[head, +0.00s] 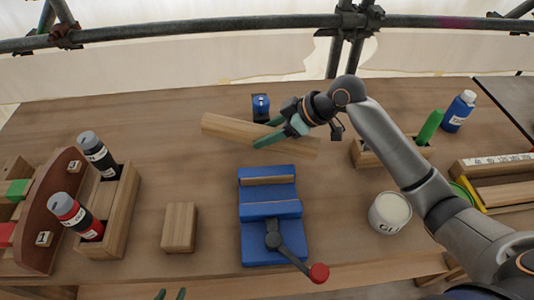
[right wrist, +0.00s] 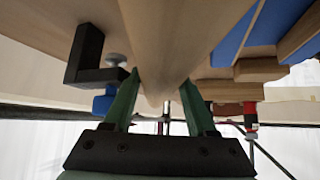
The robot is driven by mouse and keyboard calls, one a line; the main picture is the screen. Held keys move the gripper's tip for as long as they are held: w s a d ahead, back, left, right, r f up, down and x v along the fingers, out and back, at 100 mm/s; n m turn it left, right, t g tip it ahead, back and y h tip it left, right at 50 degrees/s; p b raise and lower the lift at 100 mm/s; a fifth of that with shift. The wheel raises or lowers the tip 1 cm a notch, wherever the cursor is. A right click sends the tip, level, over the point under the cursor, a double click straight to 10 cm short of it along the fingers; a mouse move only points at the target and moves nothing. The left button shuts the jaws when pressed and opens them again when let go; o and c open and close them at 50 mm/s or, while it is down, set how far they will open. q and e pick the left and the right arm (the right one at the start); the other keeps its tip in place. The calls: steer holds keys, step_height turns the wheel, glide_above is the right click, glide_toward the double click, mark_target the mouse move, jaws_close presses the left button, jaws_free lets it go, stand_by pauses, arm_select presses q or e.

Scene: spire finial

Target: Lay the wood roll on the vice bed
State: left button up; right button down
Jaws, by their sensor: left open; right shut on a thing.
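The wood roll (head: 226,127) is a long, pale wooden piece. My right gripper (head: 270,131) is shut on it near its middle, behind the vice. Whether the roll is clear of the table is hard to tell. In the right wrist view the roll (right wrist: 170,45) runs between the two green fingers (right wrist: 158,100). The blue vice (head: 270,208) stands on the bench in front of the roll, with a wooden strip at its back jaw and a red-knobbed handle at its front. My left gripper (head: 170,295) shows only its green fingertips at the bottom edge, apart and empty.
A blue-topped black clamp (head: 261,106) is behind the roll. A wooden block (head: 179,227) stands left of the vice, and a bottle box (head: 122,215) farther left. A white tin (head: 389,213) stands at right. Scaffold tubes (head: 200,30) cross behind the bench.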

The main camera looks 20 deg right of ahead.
step_height(320, 180, down, 7)
steer(key=shift+f, duration=0.2)
steer(key=shift+f+b, duration=0.1)
steer(key=shift+b, duration=0.2)
steer(key=c, duration=0.5)
jaws_free()
steer(key=shift+f, duration=0.1)
